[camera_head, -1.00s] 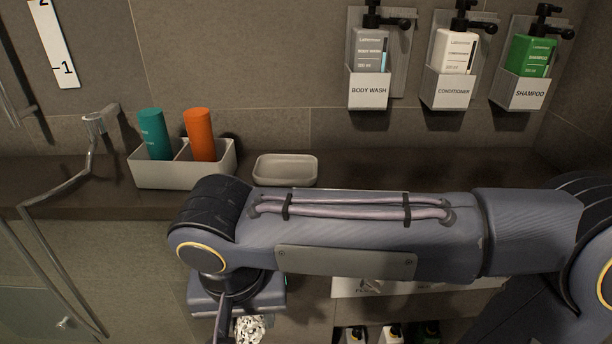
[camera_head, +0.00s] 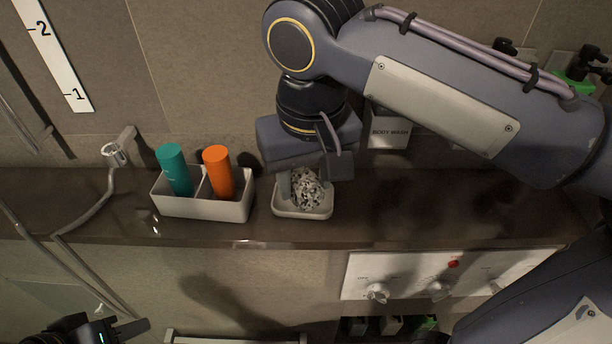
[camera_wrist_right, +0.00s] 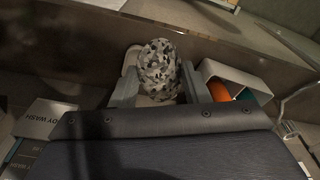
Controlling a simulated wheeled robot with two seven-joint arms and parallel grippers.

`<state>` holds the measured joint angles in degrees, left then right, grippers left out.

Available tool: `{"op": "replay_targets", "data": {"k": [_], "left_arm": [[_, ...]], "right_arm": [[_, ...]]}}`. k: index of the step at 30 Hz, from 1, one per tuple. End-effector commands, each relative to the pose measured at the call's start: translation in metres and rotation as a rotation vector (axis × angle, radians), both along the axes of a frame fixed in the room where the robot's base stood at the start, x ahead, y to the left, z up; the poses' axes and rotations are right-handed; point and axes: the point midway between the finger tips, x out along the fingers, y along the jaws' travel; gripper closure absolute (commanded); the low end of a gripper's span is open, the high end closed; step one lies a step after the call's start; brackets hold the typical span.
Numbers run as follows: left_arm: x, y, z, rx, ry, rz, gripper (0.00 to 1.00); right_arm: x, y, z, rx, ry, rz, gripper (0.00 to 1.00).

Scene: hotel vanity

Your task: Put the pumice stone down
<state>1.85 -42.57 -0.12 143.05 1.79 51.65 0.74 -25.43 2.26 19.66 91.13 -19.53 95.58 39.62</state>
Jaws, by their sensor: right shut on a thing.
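The pumice stone (camera_head: 308,192) is a black, white and grey speckled oval. It also shows in the right wrist view (camera_wrist_right: 158,66). My right gripper (camera_head: 310,180) points down and is shut on the stone, with a finger on each side of it. The stone is over the pale shallow dish (camera_head: 305,214) on the dark ledge, inside its outline in the head view. Whether it touches the dish's bottom cannot be told. My left gripper (camera_head: 125,330) is at the lower left, partly cut off by the frame, away from the stone.
A pale two-part caddy (camera_head: 205,207) with a teal bottle (camera_head: 174,170) and an orange bottle (camera_head: 218,172) stands close left of the dish. The ledge (camera_head: 430,205) right of the dish is clear. A tap panel (camera_head: 410,272) is below. Wall dispensers are partly behind my right arm.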

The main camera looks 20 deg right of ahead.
Motion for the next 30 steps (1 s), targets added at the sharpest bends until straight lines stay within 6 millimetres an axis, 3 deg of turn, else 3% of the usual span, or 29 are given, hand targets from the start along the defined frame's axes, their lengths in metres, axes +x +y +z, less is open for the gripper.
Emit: {"op": "replay_targets", "data": {"k": [4,9,20,24,30], "left_arm": [[0.0,0.0,0.006,0.0,0.0,0.0,0.64],[0.0,0.0,0.005,0.0,0.0,0.0,0.64],[0.0,0.0,0.007,0.0,0.0,0.0,0.64],[0.0,0.0,0.004,0.0,0.0,0.0,0.64],[0.0,0.0,0.004,0.0,0.0,0.0,0.64]], "right_arm": [[0.036,-0.01,-0.016,-0.001,0.004,-0.004,0.81],[0.056,-0.015,-0.045,-0.001,0.002,0.0,0.81],[0.082,-0.023,-0.078,-0.002,0.003,-0.002,0.81],[0.079,-0.021,-0.1,-0.001,0.002,0.001,0.81],[0.08,-0.021,-0.105,0.001,-0.001,-0.001,0.81]]}}
